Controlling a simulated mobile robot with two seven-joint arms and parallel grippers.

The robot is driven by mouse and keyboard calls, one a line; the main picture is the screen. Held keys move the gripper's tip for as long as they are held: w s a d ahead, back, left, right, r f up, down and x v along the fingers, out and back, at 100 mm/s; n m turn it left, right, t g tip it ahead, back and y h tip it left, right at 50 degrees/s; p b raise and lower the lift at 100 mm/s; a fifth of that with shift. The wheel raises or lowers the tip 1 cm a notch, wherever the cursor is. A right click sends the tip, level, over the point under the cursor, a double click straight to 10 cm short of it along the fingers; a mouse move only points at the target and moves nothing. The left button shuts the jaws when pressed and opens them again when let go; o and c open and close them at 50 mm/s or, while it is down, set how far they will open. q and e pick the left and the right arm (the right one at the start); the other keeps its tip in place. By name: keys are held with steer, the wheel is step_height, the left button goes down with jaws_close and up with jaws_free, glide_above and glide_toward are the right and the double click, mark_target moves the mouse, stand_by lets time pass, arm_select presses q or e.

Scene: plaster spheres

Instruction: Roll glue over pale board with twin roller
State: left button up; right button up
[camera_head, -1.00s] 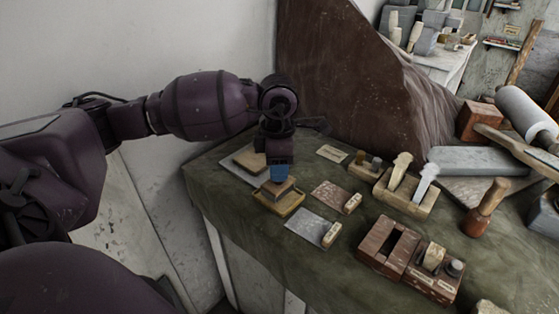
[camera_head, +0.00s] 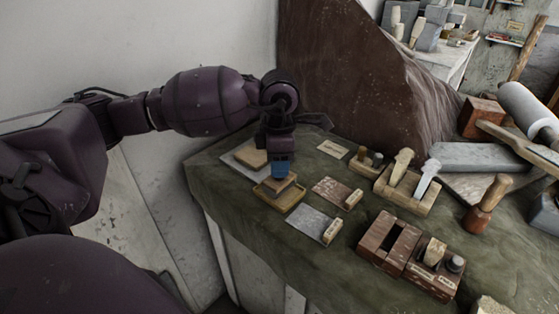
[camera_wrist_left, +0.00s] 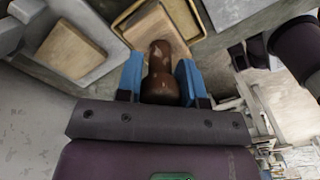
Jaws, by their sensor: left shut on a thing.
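My left gripper (camera_head: 281,172) points down, its blue fingers closed around a brown knobbed handle (camera_wrist_left: 162,72), also in the left wrist view (camera_wrist_left: 160,85). Under the handle is a pale wooden block (camera_wrist_left: 152,28), which also shows in the head view (camera_head: 279,185); I see no rollers on it. The block is in or just over a shallow yellowish tray (camera_head: 291,201). A pale board (camera_head: 251,157) lies on a grey slab (camera_head: 236,160) behind and left of the tray; the wrist view shows the board too (camera_wrist_left: 70,52). My right gripper is not in view.
A speckled brown plate (camera_head: 331,190) and a grey plate (camera_head: 311,221), each with a small block, lie right of the tray. A wooden rack (camera_head: 420,205) with pale tools and a red-brown box (camera_head: 388,240) stand farther right. A large brown slab (camera_head: 350,80) rises behind.

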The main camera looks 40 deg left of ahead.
arm_select(q)
steer(key=shift+f, duration=0.3)
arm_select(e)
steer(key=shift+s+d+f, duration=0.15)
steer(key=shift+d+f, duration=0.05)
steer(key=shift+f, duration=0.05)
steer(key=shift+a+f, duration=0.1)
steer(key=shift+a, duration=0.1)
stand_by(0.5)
arm_select(q)
steer(key=shift+f, duration=0.15)
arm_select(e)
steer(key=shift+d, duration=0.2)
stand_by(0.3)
arm_select(q)
steer(key=shift+r+p, duration=0.75)
steer(key=shift+r, duration=1.45)
steer(key=shift+r+p, duration=0.55)
steer(key=shift+r, duration=0.9)
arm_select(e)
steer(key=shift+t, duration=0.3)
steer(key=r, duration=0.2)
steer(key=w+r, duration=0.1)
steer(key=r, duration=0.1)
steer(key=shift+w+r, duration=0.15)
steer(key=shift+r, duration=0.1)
arm_select(q)
steer(key=shift+f, duration=0.1)
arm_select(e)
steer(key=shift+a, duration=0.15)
